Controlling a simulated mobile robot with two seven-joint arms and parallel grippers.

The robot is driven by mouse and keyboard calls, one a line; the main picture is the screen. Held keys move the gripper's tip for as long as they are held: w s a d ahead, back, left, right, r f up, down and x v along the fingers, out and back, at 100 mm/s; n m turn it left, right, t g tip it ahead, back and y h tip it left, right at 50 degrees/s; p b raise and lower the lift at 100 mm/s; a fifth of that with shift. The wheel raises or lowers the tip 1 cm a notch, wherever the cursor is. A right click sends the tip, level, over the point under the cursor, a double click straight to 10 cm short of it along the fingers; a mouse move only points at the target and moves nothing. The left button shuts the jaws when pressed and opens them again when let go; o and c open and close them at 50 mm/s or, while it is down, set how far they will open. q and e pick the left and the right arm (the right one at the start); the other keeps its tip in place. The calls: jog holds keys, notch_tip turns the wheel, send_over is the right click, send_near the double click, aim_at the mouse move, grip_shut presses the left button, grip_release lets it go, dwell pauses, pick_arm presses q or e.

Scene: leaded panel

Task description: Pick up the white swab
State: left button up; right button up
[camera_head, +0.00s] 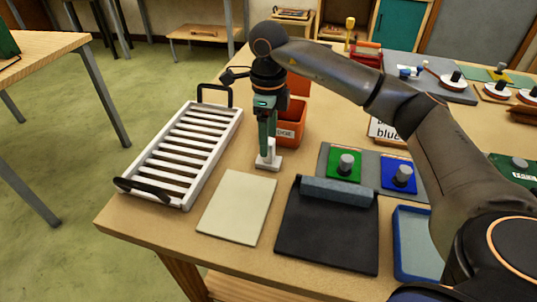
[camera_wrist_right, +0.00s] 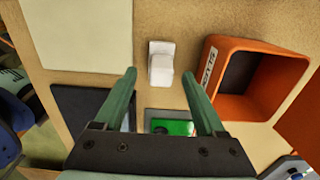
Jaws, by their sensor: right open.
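The white swab (camera_head: 268,161) stands on the wooden table, a small white block on a wider white base. It also shows in the right wrist view (camera_wrist_right: 161,66), just beyond and between the fingertips. My right gripper (camera_head: 267,148) points down over it with green fingers. In the right wrist view the gripper (camera_wrist_right: 159,75) is open, with a gap on each side of the swab. I cannot tell whether the fingers reach down around it. My left gripper is not in view.
An orange bin (camera_head: 289,132) stands close behind the swab. A white slatted rack (camera_head: 187,150) lies to the left. A pale sheet (camera_head: 237,206) and a black mat (camera_head: 327,232) lie in front. Green and blue squares with grey knobs (camera_head: 346,163) are to the right.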

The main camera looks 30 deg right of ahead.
notch_tip(320, 180, down, 5)
jog(key=shift+d+r, duration=0.1)
grip_shut()
dwell(0.7)
